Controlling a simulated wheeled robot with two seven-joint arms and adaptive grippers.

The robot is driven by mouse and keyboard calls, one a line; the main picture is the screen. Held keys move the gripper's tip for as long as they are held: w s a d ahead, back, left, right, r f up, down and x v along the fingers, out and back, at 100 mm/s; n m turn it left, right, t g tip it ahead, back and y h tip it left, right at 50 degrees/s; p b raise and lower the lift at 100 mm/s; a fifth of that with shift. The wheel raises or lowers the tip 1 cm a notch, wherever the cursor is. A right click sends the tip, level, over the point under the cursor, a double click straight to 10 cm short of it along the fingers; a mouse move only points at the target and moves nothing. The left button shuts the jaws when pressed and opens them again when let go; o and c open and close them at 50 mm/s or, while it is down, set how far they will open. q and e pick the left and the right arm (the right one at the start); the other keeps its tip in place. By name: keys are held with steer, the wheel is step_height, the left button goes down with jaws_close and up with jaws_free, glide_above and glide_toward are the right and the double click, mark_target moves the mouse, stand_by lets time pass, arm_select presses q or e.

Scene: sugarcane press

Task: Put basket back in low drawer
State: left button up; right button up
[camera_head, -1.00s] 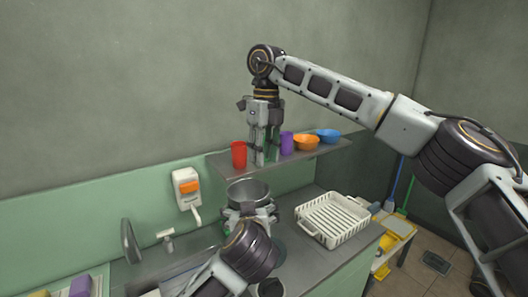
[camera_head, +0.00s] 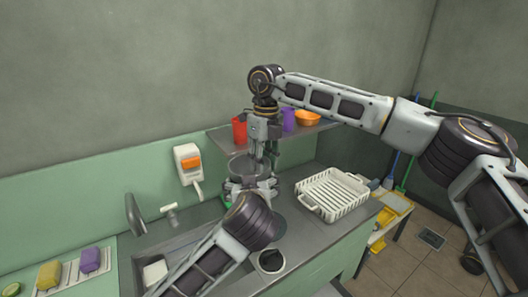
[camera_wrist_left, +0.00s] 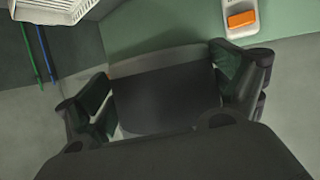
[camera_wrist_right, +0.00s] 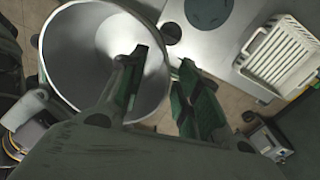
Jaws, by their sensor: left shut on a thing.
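A round metal container (camera_head: 238,163), open at the top, stands out over the counter by the wall; it may be the basket. My left gripper (camera_head: 250,186) is shut on it from the near side. In the left wrist view its dark wall (camera_wrist_left: 165,90) fills the space between the fingers. My right gripper (camera_head: 263,153) points down at the container's right side. In the right wrist view its fingers (camera_wrist_right: 165,75) are apart, with the container's rim (camera_wrist_right: 166,90) between them. A white slatted rack (camera_head: 333,194) sits on the counter to the right. No open drawer shows.
A shelf (camera_head: 290,133) above holds a red cup (camera_head: 239,130), a purple cup (camera_head: 289,120) and an orange bowl (camera_head: 308,118). A sink with a tap (camera_head: 135,214) and sponges (camera_head: 90,260) lies left. A green cabinet front (camera_head: 335,262) is below; open floor (camera_head: 430,265) lies right.

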steer(key=shift+f, duration=0.65)
jaws_close()
arm_select(q)
steer(key=o, duration=0.7)
steer(key=shift+v, duration=6)
steer(key=shift+f, duration=0.1)
